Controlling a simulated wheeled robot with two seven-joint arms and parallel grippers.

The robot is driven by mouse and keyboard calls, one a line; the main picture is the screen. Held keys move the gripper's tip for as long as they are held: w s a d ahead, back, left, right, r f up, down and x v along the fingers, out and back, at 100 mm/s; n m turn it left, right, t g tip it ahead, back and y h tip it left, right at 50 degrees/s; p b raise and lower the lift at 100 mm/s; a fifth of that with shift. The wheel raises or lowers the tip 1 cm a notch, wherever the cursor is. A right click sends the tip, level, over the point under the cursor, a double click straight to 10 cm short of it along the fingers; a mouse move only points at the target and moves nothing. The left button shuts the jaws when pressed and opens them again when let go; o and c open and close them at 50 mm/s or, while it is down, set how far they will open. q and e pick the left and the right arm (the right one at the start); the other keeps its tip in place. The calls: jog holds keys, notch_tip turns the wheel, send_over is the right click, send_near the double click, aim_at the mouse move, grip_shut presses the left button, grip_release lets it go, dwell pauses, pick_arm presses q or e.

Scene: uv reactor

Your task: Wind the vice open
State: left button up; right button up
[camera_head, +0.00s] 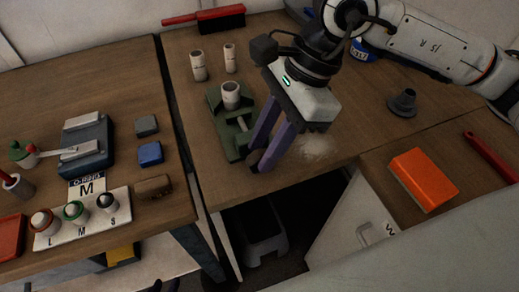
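The green vice (216,104) stands near the front left edge of the middle wooden table. A pale hollow cylinder (231,97) stands upright at its jaws. My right gripper (259,159) comes down from the upper right with two purple fingers. Its fingertips are at the front end of the vice, by a small brown knob-like part (253,160). A gap shows between the fingers, but whether they grip that part or only surround it cannot be told. The fingers hide part of the vice's front. My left gripper is not in view.
Two pale cylinders (198,66) (230,58) and a red-handled brush (221,18) are behind the vice. Pale powder (317,147) lies right of the gripper. A dark funnel-shaped piece (403,103) and an orange block (423,179) are further right. The left table (125,100) holds several items.

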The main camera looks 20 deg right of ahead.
jog(key=shift+x, duration=1.15)
grip_shut()
pick_arm(q)
jog(key=shift+w+r, duration=0.3)
jog(key=shift+w, duration=0.2)
jog(key=shift+f, duration=0.1)
